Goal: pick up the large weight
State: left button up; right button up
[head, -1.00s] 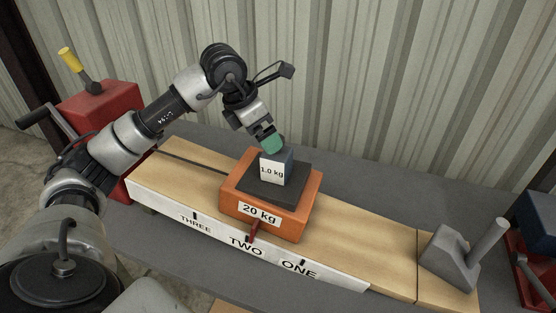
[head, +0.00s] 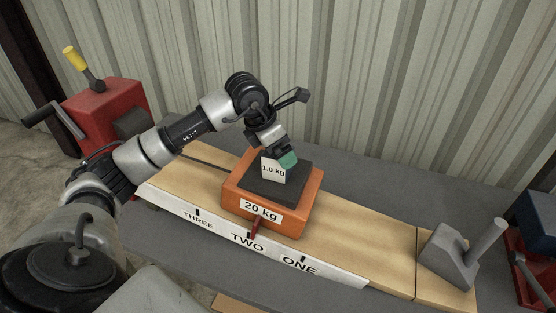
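A small block labelled "1.0 kg" (head: 272,171) stands on the dark top plate of an orange block labelled "20 kg" (head: 310,215). The orange block sits on a wooden board at the mark "TWO". My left gripper (head: 281,157) points down at the top of the 1.0 kg block. Its green fingertip overlaps the block's upper right. The block's top is mostly hidden, and I cannot tell whether the fingers are closed on it. My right gripper is not in view.
The wooden board (head: 365,242) carries the marks "THREE", "TWO" and "ONE". A grey block with a cylindrical handle (head: 452,258) stands at its right end. A red machine with a crank (head: 100,115) stands at left. A corrugated wall rises behind the grey table (head: 390,180).

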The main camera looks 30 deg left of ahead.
pick_arm(q)
jog(key=c, duration=0.5)
jog(key=shift+w+r, duration=0.1)
jog(key=shift+c, duration=0.6)
jog(key=shift+r, duration=0.2)
